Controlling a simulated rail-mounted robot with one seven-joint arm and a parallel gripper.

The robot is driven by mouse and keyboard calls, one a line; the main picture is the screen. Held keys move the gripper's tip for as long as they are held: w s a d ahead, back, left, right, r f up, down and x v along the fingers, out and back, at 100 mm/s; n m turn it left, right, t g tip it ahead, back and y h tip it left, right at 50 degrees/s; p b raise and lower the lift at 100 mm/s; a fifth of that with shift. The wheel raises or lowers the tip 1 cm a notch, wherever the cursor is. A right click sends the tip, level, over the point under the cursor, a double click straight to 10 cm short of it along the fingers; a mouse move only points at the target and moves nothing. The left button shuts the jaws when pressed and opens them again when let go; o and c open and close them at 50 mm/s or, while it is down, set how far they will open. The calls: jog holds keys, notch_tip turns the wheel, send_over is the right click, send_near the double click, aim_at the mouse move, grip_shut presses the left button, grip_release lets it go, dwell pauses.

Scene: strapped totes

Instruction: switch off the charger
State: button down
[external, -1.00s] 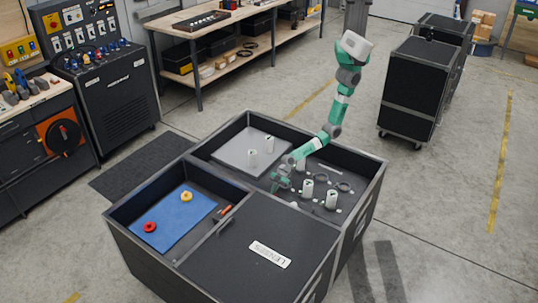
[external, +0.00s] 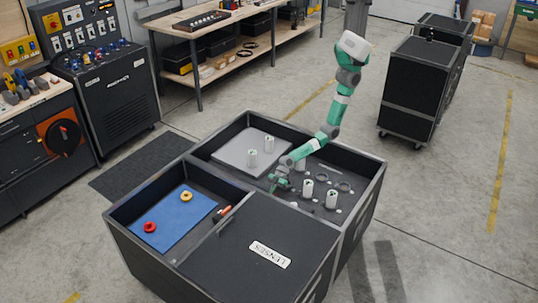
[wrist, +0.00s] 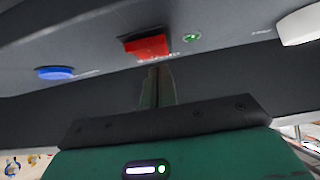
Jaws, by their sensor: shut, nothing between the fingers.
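A red rocker switch (wrist: 147,46) sits on a dark grey panel in the wrist view. Beside it is a small lit green lamp (wrist: 192,37); the lettering next to them is too blurred to read. I take this panel to be the charger, but cannot make out its whole body. My gripper (wrist: 157,88) is shut and empty, its fingertips just below the switch in the picture; whether they touch it I cannot tell. In the external view my gripper (external: 273,182) is low inside the open tote, near the divider (external: 243,178).
A blue round button (wrist: 55,73) and a white cylinder (wrist: 300,25) flank the switch. White cylinders (external: 331,199) stand in the tote (external: 372,180) beside my gripper. A closed lid marked LENSES (external: 230,262) and a blue mat (external: 172,222) with red and yellow rings lie in front.

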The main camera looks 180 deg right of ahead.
jog(key=r+p, duration=0.4)
jog(key=r, duration=0.1)
jog(key=shift+w+d+r, duration=0.1)
jog(key=shift+w+r, duration=0.1)
jog(key=shift+w, duration=0.05)
jog(key=p+v, duration=0.4)
jog(key=v, duration=0.5)
jog(key=shift+w+d+r, duration=0.2)
jog(key=shift+w+r, duration=0.1)
jog(key=shift+r, duration=0.05)
